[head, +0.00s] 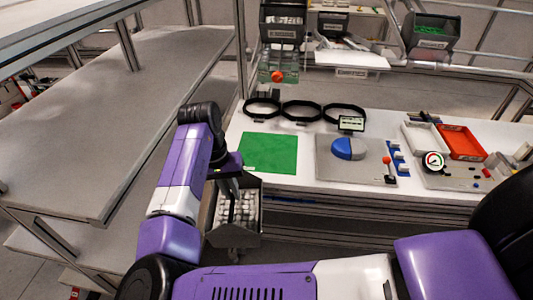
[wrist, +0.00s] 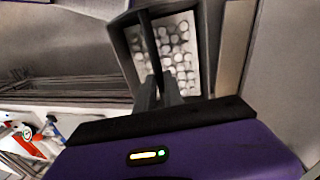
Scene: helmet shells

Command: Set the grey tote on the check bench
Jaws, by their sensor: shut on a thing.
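The grey tote (head: 236,240) hangs from my gripper in front of the left end of the white bench, about level with or below its top. Several small white round pieces lie inside it. My gripper (head: 231,195) reaches down over the tote and is shut on it. In the wrist view the tote (wrist: 207,50) lies beyond the fingers (wrist: 158,90), with a dark bar running across its opening. The exact grip point is hard to make out. The white bench (head: 307,155), which I take for the check bench, carries a flat green mat (head: 268,153) near its left end.
Red and white trays (head: 461,142) and a dial gauge (head: 433,162) are farther right. A long grey table (head: 130,100) stands at left.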

